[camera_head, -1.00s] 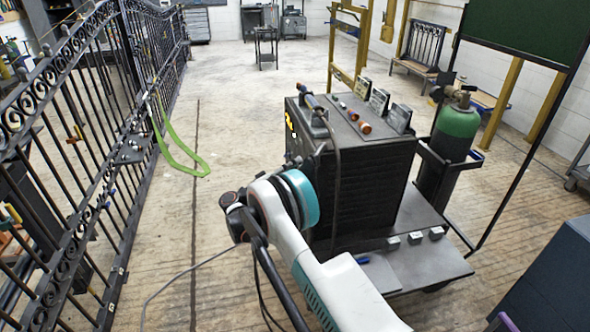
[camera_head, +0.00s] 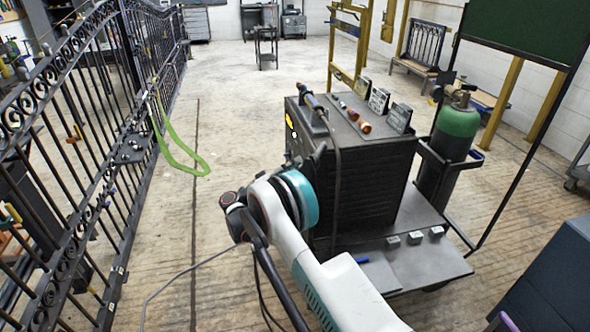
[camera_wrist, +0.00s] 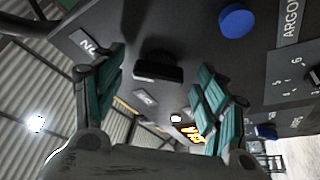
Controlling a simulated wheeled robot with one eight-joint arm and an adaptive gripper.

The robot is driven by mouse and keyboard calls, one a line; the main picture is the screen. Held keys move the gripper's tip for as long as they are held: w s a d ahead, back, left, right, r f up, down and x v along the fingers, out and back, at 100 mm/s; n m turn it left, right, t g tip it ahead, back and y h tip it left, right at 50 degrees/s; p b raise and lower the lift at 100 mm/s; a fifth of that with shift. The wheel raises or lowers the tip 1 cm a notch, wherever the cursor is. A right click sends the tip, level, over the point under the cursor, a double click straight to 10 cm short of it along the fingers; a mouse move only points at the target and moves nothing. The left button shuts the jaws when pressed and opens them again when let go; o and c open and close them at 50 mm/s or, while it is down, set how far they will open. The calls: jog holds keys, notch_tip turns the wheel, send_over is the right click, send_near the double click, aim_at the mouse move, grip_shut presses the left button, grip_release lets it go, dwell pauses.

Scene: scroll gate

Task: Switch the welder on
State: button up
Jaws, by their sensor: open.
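The welder (camera_head: 365,185) is a dark boxy machine on a cart in the middle of the head view. Its front panel faces left and shows a lit orange display and a pale lit spot. In the wrist view the panel (camera_wrist: 200,50) fills the upper part, with a black block-like switch (camera_wrist: 158,72) standing out between my fingers. I cannot tell the switch's position for sure. An orange lit display (camera_wrist: 190,132) and a small white light (camera_wrist: 175,118) show beyond it. My gripper (camera_wrist: 155,92) is open, with teal pads either side of the switch; contact is unclear.
A blue knob (camera_wrist: 237,20) is on the panel near the switch. A green gas cylinder (camera_head: 459,128) stands at the welder's right. A black iron gate (camera_head: 85,150) runs along the left. The floor between gate and welder is mostly clear, with a hanging green strap (camera_head: 180,160).

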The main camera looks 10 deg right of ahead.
jog(key=v, duration=1.2)
jog(key=shift+f, duration=0.15)
